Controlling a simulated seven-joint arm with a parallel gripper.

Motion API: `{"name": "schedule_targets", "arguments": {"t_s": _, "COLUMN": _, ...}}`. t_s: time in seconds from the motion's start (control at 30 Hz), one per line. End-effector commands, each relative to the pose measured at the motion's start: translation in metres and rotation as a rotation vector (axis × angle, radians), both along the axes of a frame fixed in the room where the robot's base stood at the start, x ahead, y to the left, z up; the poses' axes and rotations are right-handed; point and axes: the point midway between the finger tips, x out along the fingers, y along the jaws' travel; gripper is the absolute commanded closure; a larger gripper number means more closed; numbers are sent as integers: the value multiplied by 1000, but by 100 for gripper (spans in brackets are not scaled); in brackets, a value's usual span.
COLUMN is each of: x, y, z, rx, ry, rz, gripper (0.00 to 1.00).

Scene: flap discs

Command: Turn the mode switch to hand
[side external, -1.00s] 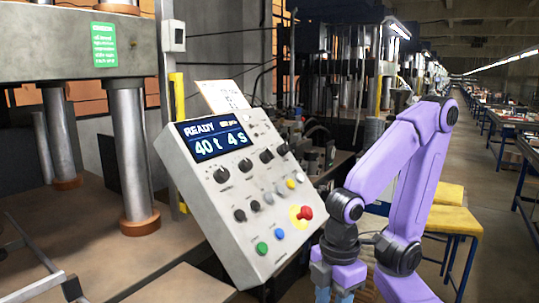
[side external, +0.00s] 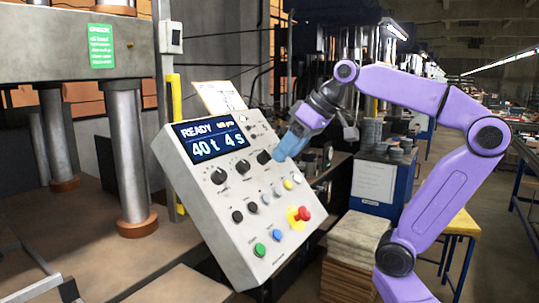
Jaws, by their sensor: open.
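The control panel (side external: 240,230) is a tilted grey box with a lit display (side external: 211,140) reading READY, 40 t and 4 s. A row of dark rotary knobs runs below the display: a left knob (side external: 218,176), a middle knob (side external: 242,168) and another knob (side external: 264,157). The rightmost knob is hidden behind my gripper (side external: 281,155). The labels are too small to read, so I cannot tell which knob is the mode switch. My gripper's blue fingers are open, at the right end of this row. I cannot tell whether they touch the hidden knob.
Lower on the panel are a red mushroom button (side external: 303,214) on yellow, a green button (side external: 260,249), a blue button (side external: 276,236) and several smaller controls. A press column (side external: 128,155) stands left. Stacked boards (side external: 352,240) and a blue cabinet (side external: 376,190) stand right.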

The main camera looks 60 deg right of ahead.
Motion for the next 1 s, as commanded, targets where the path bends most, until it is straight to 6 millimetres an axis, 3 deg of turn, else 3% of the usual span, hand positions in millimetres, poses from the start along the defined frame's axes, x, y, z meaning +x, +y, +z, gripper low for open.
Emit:
{"name": "schedule_targets", "arguments": {"t_s": 0.03, "x": -2, "y": -15, "z": 17, "rx": 5, "ry": -39, "rz": -62, "gripper": 40}}
{"name": "schedule_targets", "arguments": {"t_s": 0.2, "x": -14, "y": -50, "z": 57, "rx": 7, "ry": -131, "rz": -210, "gripper": 40}}
{"name": "schedule_targets", "arguments": {"t_s": 0.4, "x": -22, "y": -65, "z": 76, "rx": 3, "ry": -173, "rz": -281, "gripper": 40}}
{"name": "schedule_targets", "arguments": {"t_s": 0.63, "x": -9, "y": -66, "z": 62, "rx": 3, "ry": -172, "rz": -283, "gripper": 40}}
{"name": "schedule_targets", "arguments": {"t_s": 1.0, "x": 39, "y": -68, "z": 13, "rx": 3, "ry": -169, "rz": -281, "gripper": 40}}
